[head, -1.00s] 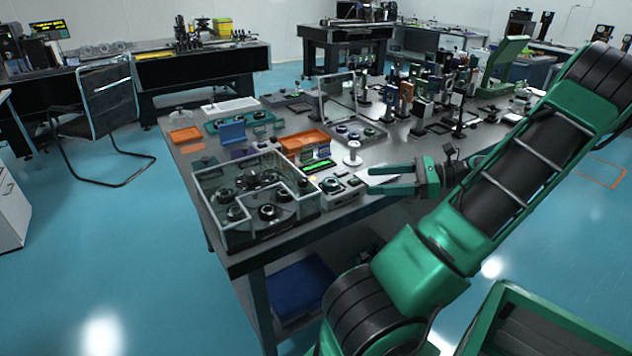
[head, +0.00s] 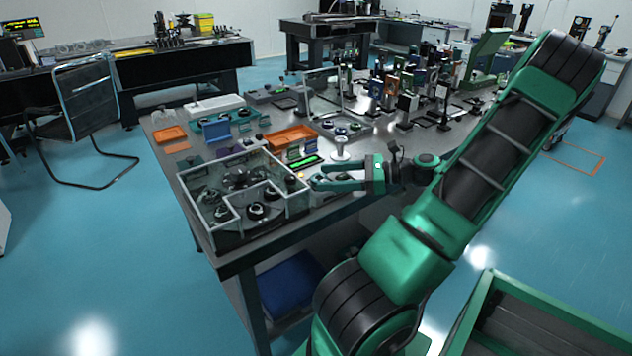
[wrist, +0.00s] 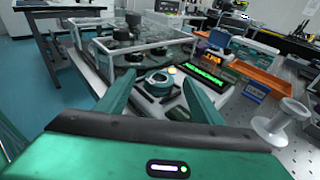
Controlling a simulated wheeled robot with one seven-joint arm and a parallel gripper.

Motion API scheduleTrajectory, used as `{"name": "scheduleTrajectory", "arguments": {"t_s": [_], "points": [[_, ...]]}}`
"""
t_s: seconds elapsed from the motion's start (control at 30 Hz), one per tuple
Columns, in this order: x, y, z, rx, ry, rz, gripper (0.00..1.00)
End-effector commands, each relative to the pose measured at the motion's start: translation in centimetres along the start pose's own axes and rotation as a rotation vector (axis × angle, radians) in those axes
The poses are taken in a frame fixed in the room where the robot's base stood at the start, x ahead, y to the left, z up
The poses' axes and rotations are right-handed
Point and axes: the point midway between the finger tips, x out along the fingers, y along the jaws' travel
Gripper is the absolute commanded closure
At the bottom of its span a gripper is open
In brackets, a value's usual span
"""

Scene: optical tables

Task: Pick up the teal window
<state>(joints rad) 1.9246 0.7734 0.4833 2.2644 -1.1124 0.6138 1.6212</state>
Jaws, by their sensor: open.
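A small round piece with a pale ring and a teal-tinged centre (wrist: 158,82) sits on a low dark base on the table; I take it for the teal window, though it is small. In the wrist view it lies between and just beyond the fingertips of my gripper (wrist: 154,88). The fingers are apart and nothing is held. In the head view my gripper (head: 316,183) is low over the front edge of the table, just right of the glass-walled tray. There the fingers mostly cover the round piece. Contact cannot be told.
The glass-walled tray (head: 214,224) with several dark round mounts stands close left. A white spool-shaped post (wrist: 281,122) stands close right. A lit green display (wrist: 204,72) and an orange tray (wrist: 257,78) lie beyond. Optics crowd the table's back right.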

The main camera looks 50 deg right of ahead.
Motion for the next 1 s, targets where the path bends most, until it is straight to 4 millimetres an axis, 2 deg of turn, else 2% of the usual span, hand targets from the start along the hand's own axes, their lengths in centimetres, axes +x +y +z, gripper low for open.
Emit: {"name": "scheduleTrajectory", "arguments": {"t_s": [0.3,0.5,0.57,0.83,1.0], "points": [[0.54,0.01,0.02,0.000,0.000,0.000,0.39],[0.52,0.01,0.01,0.000,0.000,0.000,0.84],[0.52,0.00,0.02,0.000,0.000,0.000,0.88],[0.44,-0.03,0.13,-0.001,0.000,-0.001,0.88],[0.22,-0.06,0.99,-0.001,0.001,-0.002,0.88]]}}
